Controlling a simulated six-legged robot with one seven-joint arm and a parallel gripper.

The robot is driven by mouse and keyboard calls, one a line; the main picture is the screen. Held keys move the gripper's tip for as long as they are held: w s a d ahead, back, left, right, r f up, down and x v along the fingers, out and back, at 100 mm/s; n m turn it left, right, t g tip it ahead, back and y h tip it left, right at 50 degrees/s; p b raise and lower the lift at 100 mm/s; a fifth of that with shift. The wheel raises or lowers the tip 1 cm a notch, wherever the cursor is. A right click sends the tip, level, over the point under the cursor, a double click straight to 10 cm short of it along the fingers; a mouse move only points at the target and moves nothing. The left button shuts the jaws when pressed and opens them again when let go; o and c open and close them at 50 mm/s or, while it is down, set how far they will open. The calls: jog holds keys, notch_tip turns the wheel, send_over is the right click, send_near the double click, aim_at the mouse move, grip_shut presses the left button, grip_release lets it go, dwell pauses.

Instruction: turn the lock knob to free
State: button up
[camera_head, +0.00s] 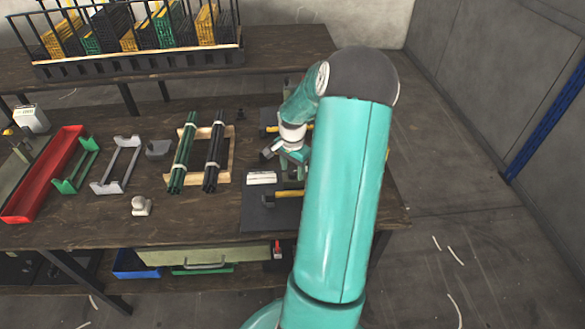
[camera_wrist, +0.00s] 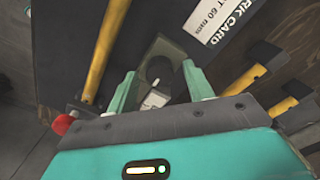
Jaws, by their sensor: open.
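In the wrist view, a dark round part (camera_wrist: 159,70) with a pale mark sits in a grey-green block between my fingers; it looks like the lock knob, but I cannot read its setting. My gripper (camera_wrist: 160,86) is open, one finger on each side of this block. I cannot tell whether the fingers touch it. A small pale block (camera_wrist: 155,99) shows closer to my palm. In the head view my gripper (camera_head: 281,150) is over the right part of the bench, and my arm hides much of that area.
A yellow-handled tool (camera_wrist: 103,50) lies left of the fingers, and a red ball (camera_wrist: 63,124) shows near the palm. More hammers (camera_wrist: 245,80) and a white work card (camera_wrist: 222,17) lie to the right. Rod bundles (camera_head: 215,155) and a red tray (camera_head: 45,175) are further left.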

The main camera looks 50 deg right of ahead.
jog(key=c, duration=1)
jog(key=shift+n, duration=0.4)
jog(key=n, duration=0.3)
jog(key=shift+n, duration=0.4)
jog(key=n, duration=1.3)
jog(key=shift+n, duration=0.3)
